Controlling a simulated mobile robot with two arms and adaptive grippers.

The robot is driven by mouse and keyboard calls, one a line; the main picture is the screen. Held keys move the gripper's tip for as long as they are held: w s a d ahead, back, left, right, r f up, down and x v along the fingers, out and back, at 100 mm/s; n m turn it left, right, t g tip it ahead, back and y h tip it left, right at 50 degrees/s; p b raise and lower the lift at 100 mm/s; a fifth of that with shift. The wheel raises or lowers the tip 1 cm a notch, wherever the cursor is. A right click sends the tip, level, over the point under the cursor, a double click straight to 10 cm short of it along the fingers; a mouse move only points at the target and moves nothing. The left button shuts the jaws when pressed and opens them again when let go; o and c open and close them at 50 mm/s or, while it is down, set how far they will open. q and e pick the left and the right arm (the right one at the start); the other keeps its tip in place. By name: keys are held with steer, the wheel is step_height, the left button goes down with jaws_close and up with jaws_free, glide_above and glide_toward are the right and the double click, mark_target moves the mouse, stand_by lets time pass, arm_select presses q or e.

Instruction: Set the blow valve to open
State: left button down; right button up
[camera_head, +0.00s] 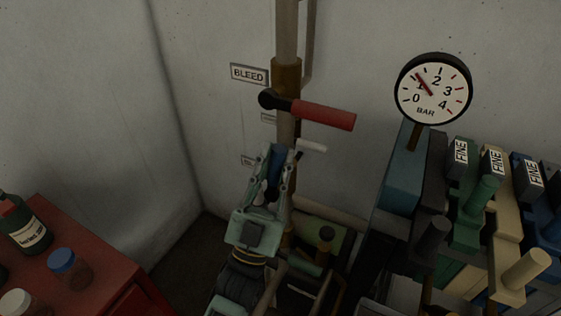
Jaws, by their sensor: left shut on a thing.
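A vertical pipe (288,30) runs down the wall with several valves. A white lever (312,146) points right just beside my fingertips. My right gripper is not in view.
A round gauge (433,88) marked BAR hangs on the right, its needle near 1. Below it stand several coloured blocks with "FINE" tags (461,152). A red cabinet (110,270) at left holds a dark bottle (30,230) and a blue-capped jar (68,268).

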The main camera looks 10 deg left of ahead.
arm_select(q)
steer(key=c, duration=1.6)
jaws_free()
steer(key=shift+a, duration=0.15)
steer(key=shift+o, duration=0.2)
steer(key=v, duration=1.2)
steer(key=shift+w+f, duration=0.1)
steer(key=shift+w, duration=0.05)
